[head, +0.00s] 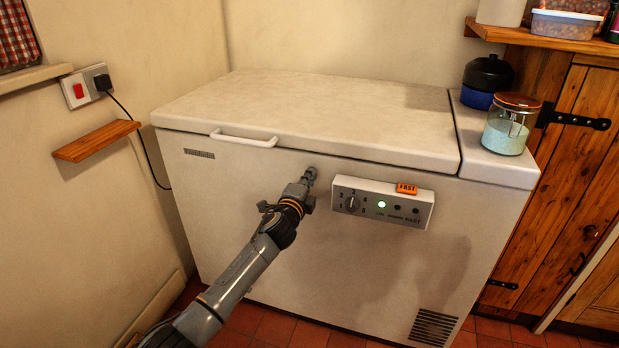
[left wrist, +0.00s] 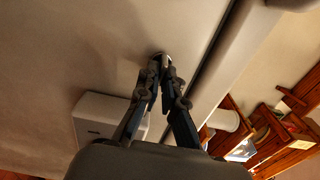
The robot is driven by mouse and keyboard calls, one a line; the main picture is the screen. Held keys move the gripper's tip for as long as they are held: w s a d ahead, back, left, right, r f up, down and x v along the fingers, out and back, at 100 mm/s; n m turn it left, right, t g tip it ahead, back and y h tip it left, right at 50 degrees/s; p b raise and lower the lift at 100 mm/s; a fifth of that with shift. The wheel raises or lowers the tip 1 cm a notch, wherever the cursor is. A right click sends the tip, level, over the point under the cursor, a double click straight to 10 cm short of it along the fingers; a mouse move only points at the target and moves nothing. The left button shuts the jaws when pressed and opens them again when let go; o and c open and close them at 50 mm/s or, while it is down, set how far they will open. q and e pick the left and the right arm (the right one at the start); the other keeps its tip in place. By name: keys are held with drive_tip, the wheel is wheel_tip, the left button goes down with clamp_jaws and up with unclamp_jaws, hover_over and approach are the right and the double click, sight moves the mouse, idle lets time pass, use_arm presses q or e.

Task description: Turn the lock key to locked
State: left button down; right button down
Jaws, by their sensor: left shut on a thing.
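A pale chest freezer (head: 240,225) stands against the wall with its lid (head: 310,110) down. The lock (head: 313,169) is a small round metal fitting on its front, below the lid edge and left of the control panel. My left gripper (head: 308,182) reaches the lock from the front and is shut on the lock key. In the left wrist view the fingertips (left wrist: 163,72) close together right at the metal lock (left wrist: 160,57). The key is mostly hidden between the fingers, so its turn angle cannot be told. My right gripper is out of view.
The white lid handle (head: 243,139) is to the left. A glass jar (head: 505,135) and dark pot (head: 487,75) stand at the right.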

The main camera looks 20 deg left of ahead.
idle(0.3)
use_arm(q)
drive_tip(key=c, duration=1.5)
unclamp_jaws()
drive_tip(key=shift+s, duration=0.1)
drive_tip(key=s, duration=1.1)
drive_tip(key=shift+s+a, duration=0.2)
drive_tip(key=shift+s, duration=0.2)
